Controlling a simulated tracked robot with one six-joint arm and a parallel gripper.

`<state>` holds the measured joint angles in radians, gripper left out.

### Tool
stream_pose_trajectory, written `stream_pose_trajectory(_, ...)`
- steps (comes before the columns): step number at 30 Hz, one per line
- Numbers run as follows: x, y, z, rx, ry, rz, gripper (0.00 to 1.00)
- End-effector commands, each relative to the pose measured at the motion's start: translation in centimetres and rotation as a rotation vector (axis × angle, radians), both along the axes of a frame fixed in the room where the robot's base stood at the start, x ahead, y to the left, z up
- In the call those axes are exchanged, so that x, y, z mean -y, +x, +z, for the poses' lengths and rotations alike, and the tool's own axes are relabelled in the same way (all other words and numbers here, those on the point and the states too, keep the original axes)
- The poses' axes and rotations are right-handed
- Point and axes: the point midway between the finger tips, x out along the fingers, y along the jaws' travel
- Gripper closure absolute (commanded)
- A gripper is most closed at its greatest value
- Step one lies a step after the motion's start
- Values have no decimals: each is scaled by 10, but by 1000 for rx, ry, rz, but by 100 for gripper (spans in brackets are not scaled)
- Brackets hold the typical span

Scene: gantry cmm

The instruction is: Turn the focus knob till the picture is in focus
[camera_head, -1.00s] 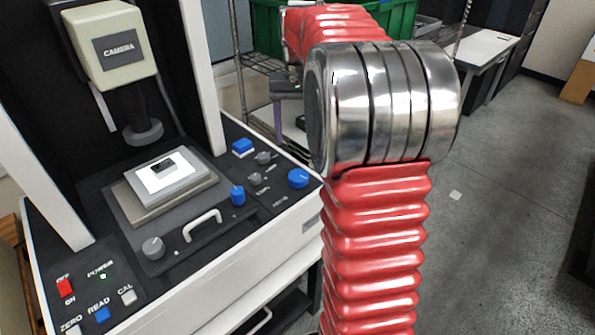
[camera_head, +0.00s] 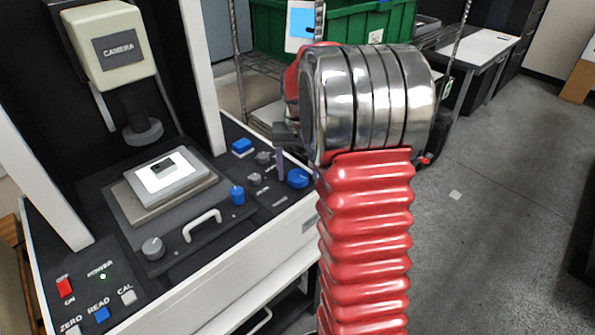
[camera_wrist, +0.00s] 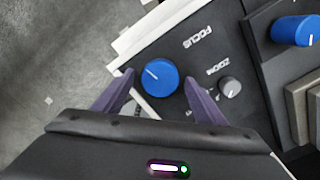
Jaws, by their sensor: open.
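The focus knob is a round blue knob with a white pointer line, beside the word FOCUS on the dark panel. It shows in the wrist view (camera_wrist: 158,77) between my fingertips and in the head view (camera_head: 298,178) at the panel's right corner. My gripper (camera_wrist: 158,84) is open, with one purple finger on each side of the knob in the picture. I cannot tell whether either finger touches it. In the head view my gripper (camera_head: 280,158) is just above and left of the knob, partly hidden by my wrist. No screen with the picture is in view.
A small grey ZOOM knob (camera_wrist: 230,86) sits close to the right finger. Another blue knob (camera_head: 238,195) and a white handle (camera_head: 202,224) lie left on the panel. The camera head (camera_head: 115,48) stands over the stage (camera_head: 133,208). Open floor lies right.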

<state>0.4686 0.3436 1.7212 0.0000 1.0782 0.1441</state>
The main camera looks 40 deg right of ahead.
Motion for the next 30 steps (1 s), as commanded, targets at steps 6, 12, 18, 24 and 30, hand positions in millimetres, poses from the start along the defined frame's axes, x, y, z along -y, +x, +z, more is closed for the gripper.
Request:
stream_pose_trajectory(6,0,0,-4,2,-1,0,35)
stream_pose_trajectory(12,0,0,-4,2,-1,1,40)
stream_pose_trajectory(18,0,0,-4,1,-1,1,54)
stream_pose_trajectory(24,0,1,-4,1,-1,1,68)
stream_pose_trajectory(30,-1,1,-4,2,-1,2,76)
